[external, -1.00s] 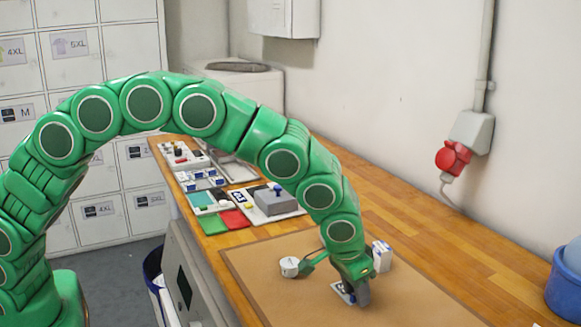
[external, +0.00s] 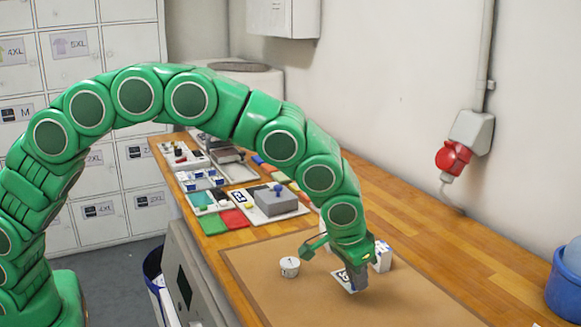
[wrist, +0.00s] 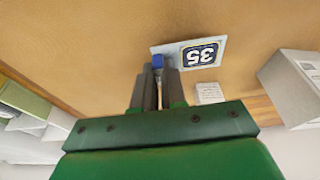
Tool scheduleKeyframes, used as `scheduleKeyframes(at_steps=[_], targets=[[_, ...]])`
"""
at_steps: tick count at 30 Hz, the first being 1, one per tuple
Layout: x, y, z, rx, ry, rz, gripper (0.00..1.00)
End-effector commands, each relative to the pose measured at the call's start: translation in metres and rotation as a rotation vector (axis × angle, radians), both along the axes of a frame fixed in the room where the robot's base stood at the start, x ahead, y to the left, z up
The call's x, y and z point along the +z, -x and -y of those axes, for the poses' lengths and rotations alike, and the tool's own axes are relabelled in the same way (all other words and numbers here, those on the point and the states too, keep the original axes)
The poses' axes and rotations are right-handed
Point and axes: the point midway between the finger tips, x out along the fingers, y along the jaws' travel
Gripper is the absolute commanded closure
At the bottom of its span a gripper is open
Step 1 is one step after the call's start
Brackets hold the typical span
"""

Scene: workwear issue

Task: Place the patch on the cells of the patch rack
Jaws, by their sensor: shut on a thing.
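The patch, a white plate with a dark blue "35" label (external: 343,281), is just above the brown mat by my gripper. In the wrist view the patch (wrist: 198,52) shows its label upside down, and a small blue knob (wrist: 157,62) stands at its left part. My gripper (external: 357,283) is shut on this knob; its two fingers (wrist: 158,78) close around it in the wrist view. The patch rack cannot be singled out with certainty; a white board with a grey block (external: 275,203) stands further back on the bench.
A white round tub (external: 289,267) is left of my gripper and a white box (external: 382,257) close to its right. Trays, red cloth (external: 234,219) and green cloth (external: 213,224) line the bench's left side. The brown mat (external: 265,255) is mostly clear. A blue bucket (external: 563,283) stands far right.

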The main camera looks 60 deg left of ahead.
Motion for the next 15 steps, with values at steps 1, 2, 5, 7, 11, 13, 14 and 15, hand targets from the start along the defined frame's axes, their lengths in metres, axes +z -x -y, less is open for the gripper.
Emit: scheduleKeyframes(at_steps=[1,2,5,7,11,13,14,15], targets=[[0.004,0.003,-0.002,0.000,0.000,0.000,1.00],[0.005,0.005,-0.002,0.000,0.000,-0.001,1.00],[0.013,0.012,-0.005,0.000,-0.001,-0.002,1.00],[0.020,0.017,-0.007,0.000,0.000,-0.001,1.00],[0.038,0.028,-0.012,0.000,0.002,0.003,1.00],[0.046,0.035,-0.015,0.001,0.001,0.002,1.00],[0.049,0.038,-0.016,0.000,0.001,0.002,1.00],[0.054,0.043,-0.018,0.000,0.000,0.002,1.00]])
